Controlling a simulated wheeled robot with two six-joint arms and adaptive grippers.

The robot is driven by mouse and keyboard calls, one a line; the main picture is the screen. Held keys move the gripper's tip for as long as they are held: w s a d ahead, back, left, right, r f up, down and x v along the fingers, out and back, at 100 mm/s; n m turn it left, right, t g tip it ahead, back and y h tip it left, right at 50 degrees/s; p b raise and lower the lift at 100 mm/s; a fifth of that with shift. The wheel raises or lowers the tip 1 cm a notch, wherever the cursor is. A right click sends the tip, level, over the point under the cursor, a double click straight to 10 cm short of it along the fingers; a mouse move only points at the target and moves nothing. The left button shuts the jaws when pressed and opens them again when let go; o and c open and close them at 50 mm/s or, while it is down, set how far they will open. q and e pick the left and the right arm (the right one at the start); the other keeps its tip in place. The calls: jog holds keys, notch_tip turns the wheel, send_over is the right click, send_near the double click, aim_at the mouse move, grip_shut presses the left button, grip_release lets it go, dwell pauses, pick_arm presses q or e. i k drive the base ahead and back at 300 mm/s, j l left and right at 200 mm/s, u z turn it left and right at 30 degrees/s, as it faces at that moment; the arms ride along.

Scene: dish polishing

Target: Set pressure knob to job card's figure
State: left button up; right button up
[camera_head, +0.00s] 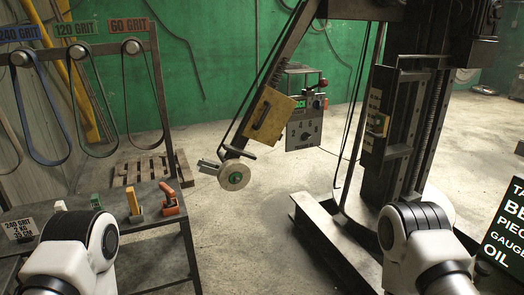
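The job card (19,229) is a white card at the lower left, on the bench, reading 240 GRIT, 2 KG, 35 CM. A grey panel (297,141) with pale figures around a small dark knob (305,136) hangs on the machine near the picture's middle. The knob is too small for me to read its setting. My two white arms show at the bottom left and bottom right, in front of the bench and the machine base. Neither gripper shows, so I cannot see what they hold.
A rack (157,85) holds abrasive belts under 240, 120 and 60 GRIT signs. A polishing wheel (234,175) hangs on the machine's slanted arm. Several small items stand on the bench (150,221). A dark sign (506,230) stands at right. Concrete floor lies open between bench and machine.

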aim_at(306, 136)
jog(key=i+j+z, duration=0.4)
jog(key=j, duration=0.25)
jog(key=i+j+z, duration=0.2)
jog(key=j, duration=0.2)
jog(key=i+j+z, duration=0.25)
jog(key=j, duration=0.15)
jog(key=k+u, duration=0.1)
jog(key=u, duration=2.35)
jog(key=z, duration=2.7)
